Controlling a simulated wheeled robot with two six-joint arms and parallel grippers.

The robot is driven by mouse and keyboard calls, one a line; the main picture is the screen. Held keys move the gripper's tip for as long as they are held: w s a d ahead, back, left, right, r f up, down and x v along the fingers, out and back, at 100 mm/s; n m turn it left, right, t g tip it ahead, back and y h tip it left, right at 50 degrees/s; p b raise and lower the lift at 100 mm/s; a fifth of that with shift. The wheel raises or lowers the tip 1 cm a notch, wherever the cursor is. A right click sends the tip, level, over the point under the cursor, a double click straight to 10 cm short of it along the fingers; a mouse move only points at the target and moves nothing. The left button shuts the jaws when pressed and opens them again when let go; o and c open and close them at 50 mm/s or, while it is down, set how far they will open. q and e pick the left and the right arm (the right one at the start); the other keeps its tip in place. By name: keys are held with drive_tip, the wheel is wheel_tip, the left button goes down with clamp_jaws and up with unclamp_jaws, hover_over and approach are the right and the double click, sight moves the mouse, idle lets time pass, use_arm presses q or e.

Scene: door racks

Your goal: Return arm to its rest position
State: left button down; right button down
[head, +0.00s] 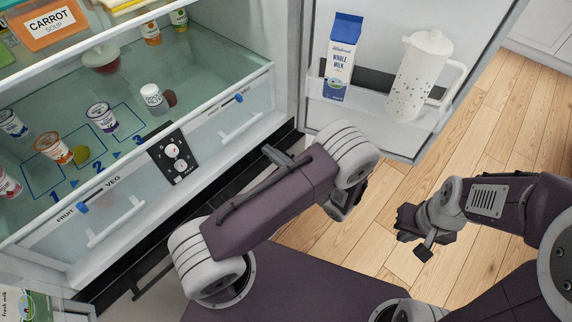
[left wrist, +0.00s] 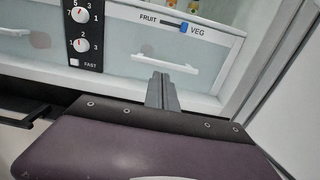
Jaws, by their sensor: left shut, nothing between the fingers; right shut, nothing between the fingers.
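My left arm reaches across the middle of the head view. Its folded link partly hides the left gripper (head: 272,153), whose grey fingers point left toward the fridge drawers. In the left wrist view the left gripper (left wrist: 162,80) is shut and empty, in front of the drawer fronts. It appears apart from the white drawer handle (left wrist: 165,62). My right gripper (head: 424,250) is shut and empty over the wooden floor at the right of the head view.
The open fridge (head: 130,75) holds several cups on a glass shelf. Its drawer front (head: 245,105) is close to the left arm. The open fridge door (head: 390,25) carries a milk carton (head: 342,55) and a white pitcher (head: 422,75). The wooden floor (head: 500,120) is clear at right.

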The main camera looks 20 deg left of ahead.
use_arm(q)
drive_tip(key=shift+v, duration=1.8)
